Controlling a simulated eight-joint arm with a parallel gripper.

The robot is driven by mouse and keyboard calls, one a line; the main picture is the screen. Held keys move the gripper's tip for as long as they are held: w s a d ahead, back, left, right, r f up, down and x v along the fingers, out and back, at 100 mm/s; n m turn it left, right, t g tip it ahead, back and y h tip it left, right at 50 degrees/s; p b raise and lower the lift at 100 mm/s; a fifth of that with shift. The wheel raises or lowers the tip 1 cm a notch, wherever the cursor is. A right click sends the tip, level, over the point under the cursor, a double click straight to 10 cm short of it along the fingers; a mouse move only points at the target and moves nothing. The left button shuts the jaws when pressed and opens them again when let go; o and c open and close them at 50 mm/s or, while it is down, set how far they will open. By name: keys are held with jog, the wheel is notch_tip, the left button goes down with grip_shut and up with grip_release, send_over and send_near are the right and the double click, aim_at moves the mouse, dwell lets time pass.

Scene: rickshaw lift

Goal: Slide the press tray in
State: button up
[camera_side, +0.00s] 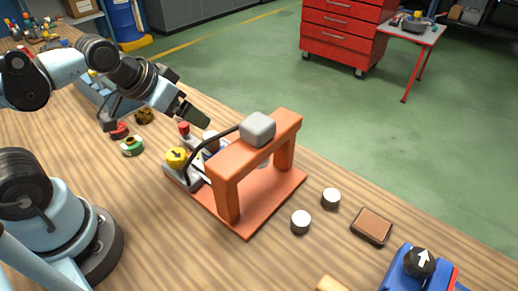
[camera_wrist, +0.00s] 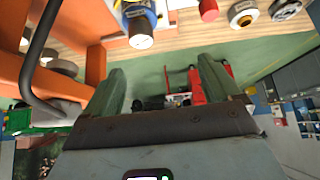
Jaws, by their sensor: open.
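The orange press (camera_side: 226,157) stands on its orange base plate mid-table, with a grey block (camera_side: 258,129) on top and a black bent lever (camera_side: 205,150). A grey tray (camera_side: 180,181) sticks out from its left side. How far it reaches under the press is hidden. In the wrist view my gripper (camera_wrist: 165,78) is open and empty, with the orange press (camera_wrist: 32,20) and lever (camera_wrist: 41,45) at left.
White-topped discs (camera_side: 301,221) and a brown block (camera_side: 371,226) lie right of the press. A blue device (camera_side: 410,272) stands at front right. A green ring (camera_side: 132,146) and a red piece (camera_side: 119,131) lie left of the tray. A red button (camera_side: 183,128) stands behind the tray.

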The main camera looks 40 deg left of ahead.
aim_at(183, 125)
jog(key=shift+w+a+r, duration=0.1)
jog(key=shift+a, duration=0.05)
jog(key=c, duration=0.4)
jog(key=w+a+r+n+g, duration=0.1)
jog(key=a+g, duration=0.1)
jog(key=w+a+g, duration=0.1)
jog(key=a+g, duration=0.1)
jog(key=w+a+r+n+g, duration=0.1)
jog(key=a+g, duration=0.1)
jog(key=shift+w+a+r+n, duration=0.2)
jog(key=shift+a+r+n, duration=0.1)
jog(key=shift+a+r, duration=0.1)
jog(key=shift+c, duration=1.4)
jog(key=shift+g, duration=0.6)
jog(key=shift+w+a+f, duration=0.1)
jog(key=shift+a+f, duration=0.05)
jog(key=shift+f, duration=1.85)
jog(key=shift+a+f, duration=0.2)
jog(key=shift+f, duration=1.85)
jog(key=shift+w+a+f, duration=0.1)
jog(key=shift+a+f, duration=0.05)
jog(key=shift+f, duration=1.85)
grip_shut()
